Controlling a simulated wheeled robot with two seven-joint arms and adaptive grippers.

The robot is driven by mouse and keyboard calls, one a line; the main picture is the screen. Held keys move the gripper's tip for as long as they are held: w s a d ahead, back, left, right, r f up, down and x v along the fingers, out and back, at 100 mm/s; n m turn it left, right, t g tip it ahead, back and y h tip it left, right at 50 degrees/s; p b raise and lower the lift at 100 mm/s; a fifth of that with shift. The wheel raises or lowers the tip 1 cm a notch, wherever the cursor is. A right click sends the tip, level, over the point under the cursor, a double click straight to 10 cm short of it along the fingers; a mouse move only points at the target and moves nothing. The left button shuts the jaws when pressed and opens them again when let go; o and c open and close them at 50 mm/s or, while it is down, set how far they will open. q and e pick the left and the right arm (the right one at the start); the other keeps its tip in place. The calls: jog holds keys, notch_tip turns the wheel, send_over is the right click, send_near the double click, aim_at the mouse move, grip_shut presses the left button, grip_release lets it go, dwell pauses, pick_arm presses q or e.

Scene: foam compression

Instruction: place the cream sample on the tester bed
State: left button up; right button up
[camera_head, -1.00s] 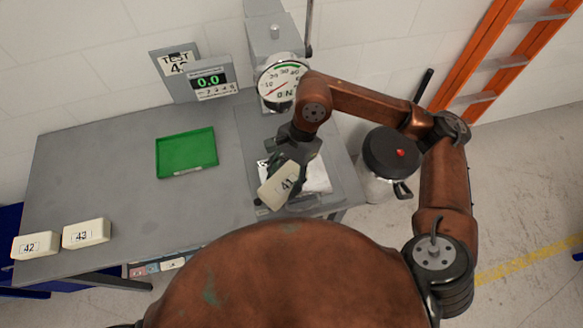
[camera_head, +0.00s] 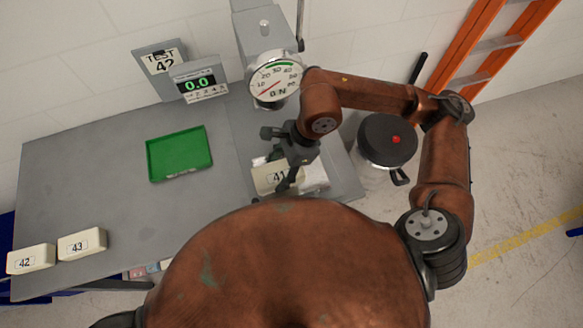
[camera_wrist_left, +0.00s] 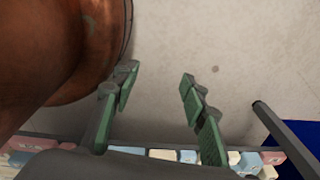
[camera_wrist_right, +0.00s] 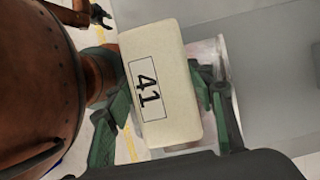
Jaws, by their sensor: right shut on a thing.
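My right gripper (camera_head: 290,172) is shut on a cream block marked 41 (camera_head: 267,179), beside the tester's pale bed (camera_head: 315,178). In the right wrist view the block (camera_wrist_right: 163,85) sits between the green finger pads, over part of the pale bed (camera_wrist_right: 232,62). I cannot tell whether it touches the bed. Two more cream blocks, 42 (camera_head: 30,259) and 43 (camera_head: 82,244), lie at the table's front left. A sign (camera_head: 161,58) reads TEST 42. My left gripper (camera_wrist_left: 158,95) is open and empty in its wrist view; it is out of the head view.
A green tray (camera_head: 150,165) lies empty mid-table. The dial gauge (camera_head: 272,78) stands behind my right gripper, with a display reading 0.0 (camera_head: 199,83) to its left. A dark-lidded bin (camera_head: 387,140) stands right of the table. The table's middle front is clear.

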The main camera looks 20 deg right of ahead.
jog(key=w+d+f, duration=0.2)
jog(key=f, duration=0.1)
jog(key=w+d+f, duration=0.1)
jog(key=d+f, duration=0.1)
jog(key=shift+d+f, duration=0.1)
jog(key=shift+f, duration=0.1)
jog(key=shift+w+d+f+p, duration=0.25)
jog(key=shift+d+f+p, duration=0.05)
jog(key=shift+f, duration=0.2)
notch_tip(320, 180, down, 3)
jog(key=shift+p, duration=0.4)
pick_arm(q)
jog(key=shift+w+r, duration=0.7)
jog(key=shift+r, duration=0.05)
pick_arm(e)
jog(key=shift+f, duration=0.1)
jog(key=shift+f, duration=0.15)
jog(key=o, duration=0.8)
pick_arm(q)
jog(key=shift+f, duration=0.15)
